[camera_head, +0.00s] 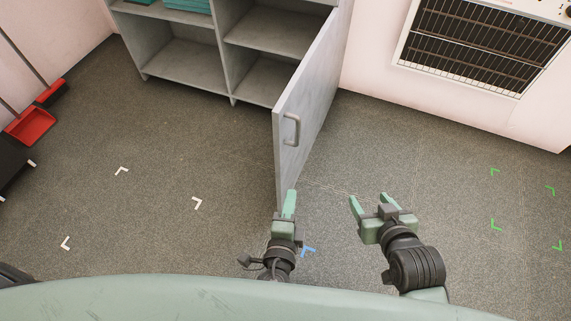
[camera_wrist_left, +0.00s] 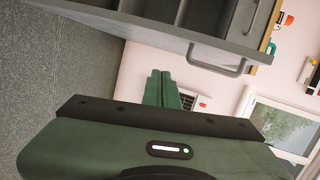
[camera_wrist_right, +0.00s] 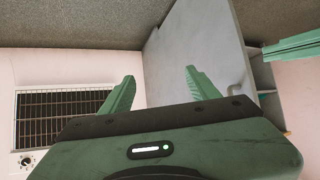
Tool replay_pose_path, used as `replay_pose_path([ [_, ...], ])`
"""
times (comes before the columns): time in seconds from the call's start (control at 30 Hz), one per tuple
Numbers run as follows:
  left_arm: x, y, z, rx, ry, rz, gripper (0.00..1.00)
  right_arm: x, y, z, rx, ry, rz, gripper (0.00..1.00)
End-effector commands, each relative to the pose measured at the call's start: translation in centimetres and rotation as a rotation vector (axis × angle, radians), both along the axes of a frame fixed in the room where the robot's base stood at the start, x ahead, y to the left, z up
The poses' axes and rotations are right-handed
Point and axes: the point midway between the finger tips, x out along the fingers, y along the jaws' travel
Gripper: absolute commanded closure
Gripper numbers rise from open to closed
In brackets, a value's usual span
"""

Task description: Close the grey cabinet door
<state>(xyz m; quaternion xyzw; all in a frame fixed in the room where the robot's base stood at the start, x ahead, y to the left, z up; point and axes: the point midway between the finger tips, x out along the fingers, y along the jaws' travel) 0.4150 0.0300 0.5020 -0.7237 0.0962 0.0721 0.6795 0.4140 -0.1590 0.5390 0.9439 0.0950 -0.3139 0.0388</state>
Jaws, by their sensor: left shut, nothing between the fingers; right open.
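The grey cabinet door (camera_head: 305,110) stands swung open, its free edge pointing toward me, with a bar handle (camera_head: 291,130) on its right face. The grey cabinet (camera_head: 185,62) behind it shows open shelves. My left gripper (camera_head: 291,192) is shut and empty, close to the lower end of the door's free edge; I cannot tell whether it touches. The door (camera_wrist_left: 150,35) and handle (camera_wrist_left: 217,62) also show in the left wrist view. My right gripper (camera_head: 370,199) is open and empty, right of the door. The right wrist view shows the door (camera_wrist_right: 195,50) beyond its fingers.
A wall vent or oven-like grille (camera_head: 470,45) is at the upper right. A red dustpan (camera_head: 30,126) is at the far left. Teal items (camera_head: 188,5) lie on a cabinet shelf. The speckled floor (camera_head: 150,150) left of the door is clear apart from corner marks.

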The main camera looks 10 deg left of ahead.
Motion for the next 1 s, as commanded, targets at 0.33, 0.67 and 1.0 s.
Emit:
replay_pose_path([
  [0.33,0.9,-1.0,6.9,0.06,-0.245,0.008,1.0,-0.6,-0.1,5.0,0.022,-0.111,0.001,0.39],
  [0.67,6.9,-1.2,6.9,0.059,-0.242,0.01,1.0,-1.2,-0.3,4.3,0.011,-0.063,-0.004,0.39],
  [1.0,11.1,1.2,6.8,0.062,-0.239,0.007,1.0,-2.6,-0.9,2.9,-0.012,0.034,-0.01,0.39],
])
